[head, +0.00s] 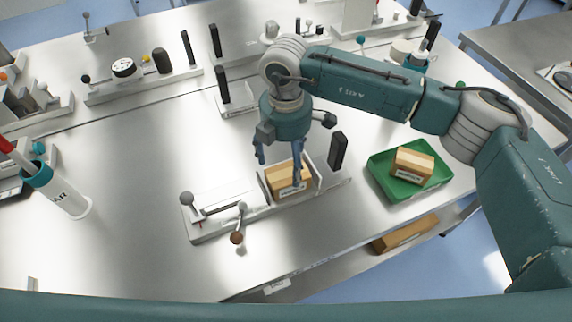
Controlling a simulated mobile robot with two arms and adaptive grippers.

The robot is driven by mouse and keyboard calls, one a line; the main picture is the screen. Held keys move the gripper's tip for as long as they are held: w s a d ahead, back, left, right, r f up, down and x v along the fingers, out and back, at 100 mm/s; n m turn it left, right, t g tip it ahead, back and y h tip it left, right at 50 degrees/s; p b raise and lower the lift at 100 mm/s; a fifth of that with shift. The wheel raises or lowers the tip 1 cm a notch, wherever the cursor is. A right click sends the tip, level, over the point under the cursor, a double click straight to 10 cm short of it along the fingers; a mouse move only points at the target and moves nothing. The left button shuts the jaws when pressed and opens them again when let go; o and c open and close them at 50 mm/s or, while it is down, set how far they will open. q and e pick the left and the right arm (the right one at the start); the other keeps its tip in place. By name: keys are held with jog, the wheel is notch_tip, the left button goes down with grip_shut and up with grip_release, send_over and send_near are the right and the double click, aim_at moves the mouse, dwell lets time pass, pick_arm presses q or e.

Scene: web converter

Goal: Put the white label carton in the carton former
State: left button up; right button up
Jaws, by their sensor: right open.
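A tan carton (287,183) with a white label on its front face sits upright between the light plates of a low metal fixture (207,231), which looks like the carton former. My right gripper (278,167) is directly above this carton, fingers pointing down. Its fingers are apart, one near the carton's left side and one in front of its top; I cannot tell whether they touch it. A second tan carton (413,164) with a pale label lies in a green tray (381,183) to the right. My left gripper is out of view.
The fixture has ball-ended levers (238,238) at its front and a dark upright block (338,151) at its right. A white cylinder with a teal rim (60,192) stands at left. More fixtures (125,70) line the back. The table's middle left is clear.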

aim_at(286, 168)
notch_tip(286, 168, up, 10)
jog(key=b, duration=0.2)
jog(key=shift+b, duration=0.3)
